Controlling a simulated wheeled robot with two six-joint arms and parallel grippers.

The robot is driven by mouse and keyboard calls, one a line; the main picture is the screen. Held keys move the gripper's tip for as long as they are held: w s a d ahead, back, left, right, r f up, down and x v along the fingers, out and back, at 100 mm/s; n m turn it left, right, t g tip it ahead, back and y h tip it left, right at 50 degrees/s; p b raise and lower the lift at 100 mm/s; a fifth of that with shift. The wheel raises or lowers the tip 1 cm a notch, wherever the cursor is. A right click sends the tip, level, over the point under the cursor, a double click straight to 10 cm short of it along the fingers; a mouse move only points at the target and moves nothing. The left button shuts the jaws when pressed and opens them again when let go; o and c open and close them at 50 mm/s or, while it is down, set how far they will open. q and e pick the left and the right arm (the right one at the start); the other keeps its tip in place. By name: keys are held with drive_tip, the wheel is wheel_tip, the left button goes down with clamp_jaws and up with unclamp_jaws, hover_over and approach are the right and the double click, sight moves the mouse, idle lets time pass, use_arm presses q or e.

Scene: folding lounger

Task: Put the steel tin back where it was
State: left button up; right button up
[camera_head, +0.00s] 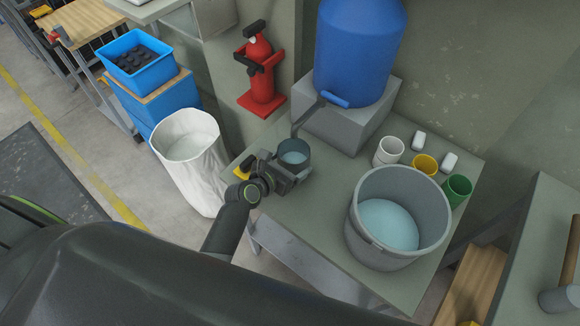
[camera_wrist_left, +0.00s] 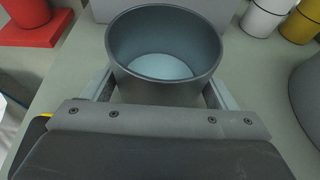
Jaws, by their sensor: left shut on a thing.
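The steel tin (camera_head: 294,151) is a dark grey, open-topped cup with pale liquid or a pale bottom inside. It is upright at the left part of the grey table (camera_head: 320,213), in front of the grey block under the blue barrel. My left gripper (camera_head: 285,170) is shut on the tin. In the left wrist view the tin (camera_wrist_left: 166,50) sits between the two fingers, one on each side. I cannot tell whether its base touches the table. My right gripper is not in view.
The blue barrel (camera_head: 358,50) with its tap stands behind on a grey block (camera_head: 345,118). A large grey bucket (camera_head: 361,233) of water stands right. White (camera_head: 389,151), yellow (camera_head: 425,164) and green (camera_head: 457,190) cups stand at the back right. A white sack (camera_head: 190,175) is left of the table.

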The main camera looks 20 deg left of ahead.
use_arm(q)
drive_tip(key=shift+f, duration=1.2)
drive_tip(key=shift+b, duration=0.3)
drive_tip(key=shift+f, duration=0.2)
drive_tip(key=o, duration=1.1)
drive_tip(key=shift+r, duration=0.1)
drive_tip(key=shift+r, duration=0.1)
drive_tip(key=shift+s+a+r, duration=0.1)
drive_tip(key=shift+s, duration=0.1)
drive_tip(key=v, duration=1.1)
drive_tip(key=shift+s+r, duration=0.1)
drive_tip(key=shift+s, duration=0.2)
